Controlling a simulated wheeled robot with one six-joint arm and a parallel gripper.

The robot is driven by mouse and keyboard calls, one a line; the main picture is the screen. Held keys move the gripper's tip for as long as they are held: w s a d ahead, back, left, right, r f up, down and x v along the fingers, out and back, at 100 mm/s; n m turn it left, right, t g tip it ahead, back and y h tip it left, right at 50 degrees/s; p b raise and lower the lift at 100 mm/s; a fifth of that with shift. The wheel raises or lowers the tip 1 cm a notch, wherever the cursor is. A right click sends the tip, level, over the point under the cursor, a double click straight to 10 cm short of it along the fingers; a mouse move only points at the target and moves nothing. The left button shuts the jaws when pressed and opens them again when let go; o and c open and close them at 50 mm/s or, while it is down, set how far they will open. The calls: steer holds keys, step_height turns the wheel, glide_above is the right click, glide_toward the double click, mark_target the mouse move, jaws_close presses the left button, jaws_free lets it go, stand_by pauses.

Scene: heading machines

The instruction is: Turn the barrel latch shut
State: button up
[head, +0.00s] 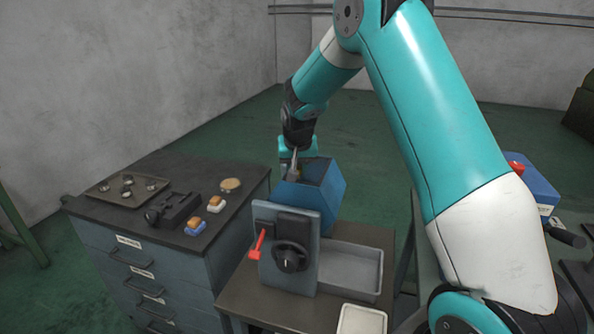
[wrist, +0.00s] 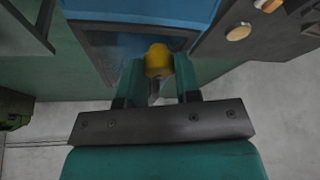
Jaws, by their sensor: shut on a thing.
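The blue machine (head: 330,184) stands on a dark table, with a grey front plate (head: 267,215). My gripper (head: 294,168) is at the machine's top back left, pointing down. In the wrist view my gripper (wrist: 159,72) is shut on a rounded yellow knob (wrist: 158,58), which sits between the fingertips beside the blue housing (wrist: 140,10). The knob appears to be the latch's handle, but the latch body is hidden. I cannot tell how far the latch is turned.
The front plate carries a red lever (head: 260,243) and a black handwheel (head: 291,258). A grey tray (head: 350,268) is right of it. A drawer cabinet (head: 140,255) with a parts tray (head: 98,190) and a black vise-like fixture (head: 172,210) stands left.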

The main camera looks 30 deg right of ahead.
steer(key=m+g+h+b, duration=0.1)
steer(key=m, duration=0.2)
steer(key=shift+w+a+f+m, duration=0.1)
steer(key=shift+m, duration=0.3)
steer(key=m+g+b, duration=0.1)
steer(key=m, duration=0.2)
steer(key=shift+m+h, duration=0.3)
steer(key=shift+h, duration=0.1)
steer(key=m+g, duration=0.1)
steer(key=m, duration=0.2)
steer(key=m+g+b, duration=0.1)
steer(key=m, duration=0.1)
steer(key=shift+w+m, duration=0.15)
steer(key=shift+m, duration=0.25)
steer(key=o, duration=0.9)
